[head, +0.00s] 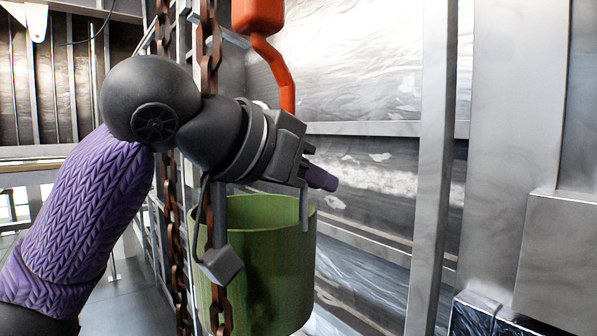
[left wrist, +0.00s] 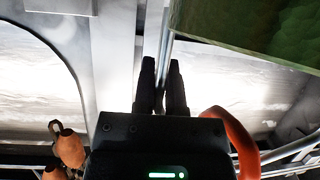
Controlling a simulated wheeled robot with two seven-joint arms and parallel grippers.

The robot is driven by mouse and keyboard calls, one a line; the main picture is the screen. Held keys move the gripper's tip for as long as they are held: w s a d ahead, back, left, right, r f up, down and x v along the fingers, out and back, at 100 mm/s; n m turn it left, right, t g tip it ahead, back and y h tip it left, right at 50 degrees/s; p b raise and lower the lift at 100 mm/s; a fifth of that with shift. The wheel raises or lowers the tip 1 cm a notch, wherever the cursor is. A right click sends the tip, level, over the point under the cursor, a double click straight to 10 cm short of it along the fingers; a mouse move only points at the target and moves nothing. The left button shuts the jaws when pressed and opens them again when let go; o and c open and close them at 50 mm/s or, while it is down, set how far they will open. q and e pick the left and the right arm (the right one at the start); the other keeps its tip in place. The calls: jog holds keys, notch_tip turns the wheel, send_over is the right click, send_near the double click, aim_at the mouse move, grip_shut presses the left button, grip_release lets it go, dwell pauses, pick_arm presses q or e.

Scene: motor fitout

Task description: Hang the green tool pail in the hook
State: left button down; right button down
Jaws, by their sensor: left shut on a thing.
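The green tool pail (head: 262,270) hangs upright below my left gripper in the head view; its open top faces up. In the left wrist view part of its green side (left wrist: 260,30) shows at the top right. My left gripper (head: 320,178) is above the pail's right rim. In the left wrist view its dark fingers (left wrist: 162,85) are closed around a thin grey bar, which looks like the pail's handle (left wrist: 166,50). The orange-red hook (head: 277,70) comes down behind the gripper; its lower end is hidden. Its curve shows in the left wrist view (left wrist: 240,140).
A grey metal post (head: 432,170) stands to the right. A panelled wall (head: 375,90) is behind. A grey box (head: 560,250) juts out at the far right.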

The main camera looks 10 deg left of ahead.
aim_at(306, 202)
pick_arm(q)
jog(key=shift+w+d+f+b, duration=0.2)
jog(key=shift+f+b, duration=0.25)
jog(key=shift+f, duration=0.35)
jog(key=shift+w+d+f+b, duration=0.15)
jog(key=shift+f+b, duration=0.25)
jog(key=shift+f, duration=0.4)
jog(key=shift+a, duration=0.1)
